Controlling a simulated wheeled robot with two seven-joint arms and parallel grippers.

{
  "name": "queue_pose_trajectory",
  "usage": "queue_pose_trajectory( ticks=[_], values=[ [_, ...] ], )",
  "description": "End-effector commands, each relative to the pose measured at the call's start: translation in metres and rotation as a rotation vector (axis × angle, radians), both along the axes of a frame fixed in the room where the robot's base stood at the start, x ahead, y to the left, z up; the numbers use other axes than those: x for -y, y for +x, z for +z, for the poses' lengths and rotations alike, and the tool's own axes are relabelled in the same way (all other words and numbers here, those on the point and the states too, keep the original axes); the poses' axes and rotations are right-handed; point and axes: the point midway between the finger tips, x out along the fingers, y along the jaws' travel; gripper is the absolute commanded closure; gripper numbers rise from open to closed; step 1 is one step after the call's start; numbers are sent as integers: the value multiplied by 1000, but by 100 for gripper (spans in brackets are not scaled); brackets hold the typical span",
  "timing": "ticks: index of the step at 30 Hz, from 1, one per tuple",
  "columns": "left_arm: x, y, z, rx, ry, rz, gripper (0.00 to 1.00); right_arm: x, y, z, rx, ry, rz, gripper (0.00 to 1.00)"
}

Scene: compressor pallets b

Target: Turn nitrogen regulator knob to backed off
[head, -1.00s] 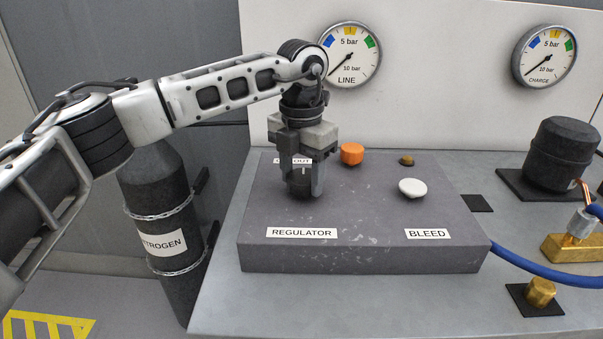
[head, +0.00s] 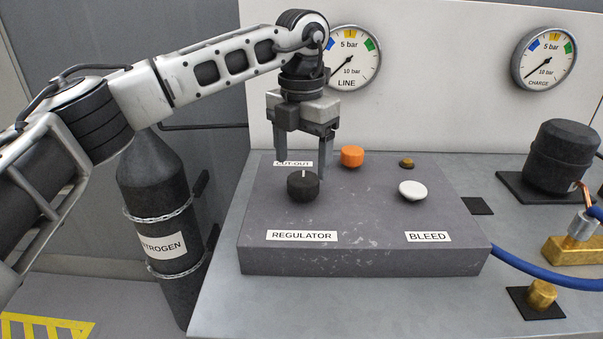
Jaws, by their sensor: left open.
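The regulator knob (head: 303,187) is black and round with a white pointer mark, on the grey control block above the REGULATOR label (head: 302,235). The mark points roughly away from me, toward the CUT-OUT label. My left gripper (head: 304,170) points down with its two fingers spread. It is above and slightly behind the knob, apart from it and empty. The nitrogen cylinder (head: 160,210) stands at the left, chained. The LINE gauge (head: 352,58) has its needle at the low end. My right gripper is not in view.
The control block (head: 365,257) also carries an orange knob (head: 352,156), a small brass part (head: 406,163) and a white BLEED knob (head: 412,190). A CHARGE gauge (head: 544,58), black compressor (head: 561,155), blue hose (head: 555,276) and brass fitting (head: 541,292) are at the right.

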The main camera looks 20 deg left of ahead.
Motion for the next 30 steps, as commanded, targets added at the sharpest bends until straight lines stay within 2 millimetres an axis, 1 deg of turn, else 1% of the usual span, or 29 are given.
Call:
queue_pose_trajectory(
  ticks=[1,6,9,13,15,19,30],
  values=[
    [1,0,15,5,-1,0,27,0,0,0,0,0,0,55],
    [1,0,57,4,-1,1,27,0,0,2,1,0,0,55],
    [1,0,79,3,-1,0,27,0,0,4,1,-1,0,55],
    [0,0,99,0,-1,1,27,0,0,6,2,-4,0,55],
    [0,0,107,0,-1,0,27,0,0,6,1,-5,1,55],
    [0,0,113,-1,-1,0,27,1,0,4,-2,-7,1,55],
    [0,0,114,-1,-1,1,27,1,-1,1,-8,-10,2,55]
  ],
)
